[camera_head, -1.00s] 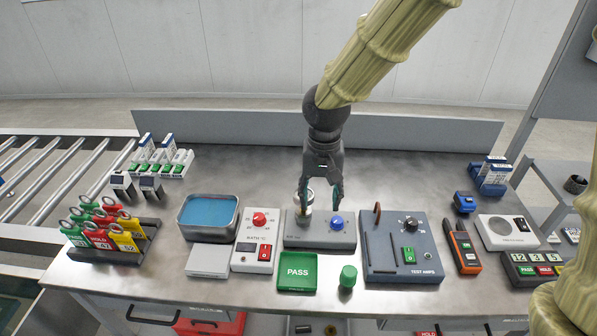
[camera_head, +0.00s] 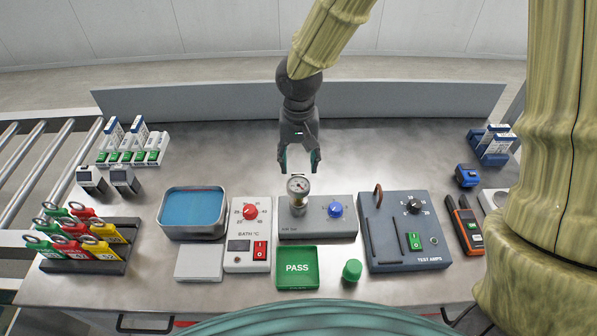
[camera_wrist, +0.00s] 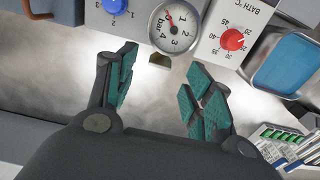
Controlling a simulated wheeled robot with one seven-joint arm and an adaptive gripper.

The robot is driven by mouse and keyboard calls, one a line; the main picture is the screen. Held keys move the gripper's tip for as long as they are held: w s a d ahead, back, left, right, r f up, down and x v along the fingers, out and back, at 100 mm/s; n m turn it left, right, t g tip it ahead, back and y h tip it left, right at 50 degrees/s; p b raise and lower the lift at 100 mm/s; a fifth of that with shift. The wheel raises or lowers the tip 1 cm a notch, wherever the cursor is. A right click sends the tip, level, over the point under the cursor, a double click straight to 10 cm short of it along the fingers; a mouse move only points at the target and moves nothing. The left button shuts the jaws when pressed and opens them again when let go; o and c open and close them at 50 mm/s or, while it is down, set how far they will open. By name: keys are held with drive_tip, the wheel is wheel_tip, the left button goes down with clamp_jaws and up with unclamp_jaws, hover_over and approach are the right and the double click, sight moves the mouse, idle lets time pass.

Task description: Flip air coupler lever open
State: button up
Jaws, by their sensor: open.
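The grey air unit (camera_head: 318,229) stands mid-bench with a round pressure gauge (camera_head: 298,186) and a blue knob (camera_head: 335,210). In the wrist view the gauge (camera_wrist: 174,25) and blue knob (camera_wrist: 116,6) are at the top edge. A small grey tab (camera_wrist: 160,60) shows just below the gauge; I cannot tell whether it is the coupler lever. No lever is clearly visible in the head view. My gripper (camera_head: 299,165) is open and empty, pointing down just behind and above the gauge. In the wrist view both fingers (camera_wrist: 162,70) are spread, with nothing between them.
The red-knob bath unit (camera_head: 250,234) and blue bath tray (camera_head: 193,212) are left of the air unit. The test amps unit (camera_head: 405,232) is close on the right. A green PASS tray (camera_head: 297,267) and green button (camera_head: 351,271) are in front. Bare bench lies behind.

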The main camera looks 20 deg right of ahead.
drive_tip(key=f, duration=0.2)
drive_tip(key=w+f, duration=0.1)
drive_tip(key=f, duration=0.1)
drive_tip(key=shift+s+f+p, duration=0.3)
drive_tip(key=shift+s+f, duration=0.1)
drive_tip(key=shift+s, duration=0.05)
drive_tip(key=shift+w+f, duration=0.4)
drive_tip(key=shift+f, duration=0.35)
drive_tip(key=shift+s+r, duration=0.15)
drive_tip(key=shift+s, duration=0.1)
drive_tip(key=shift+w, duration=0.15)
drive_tip(key=c, duration=1)
drive_tip(key=shift+c, duration=0.2)
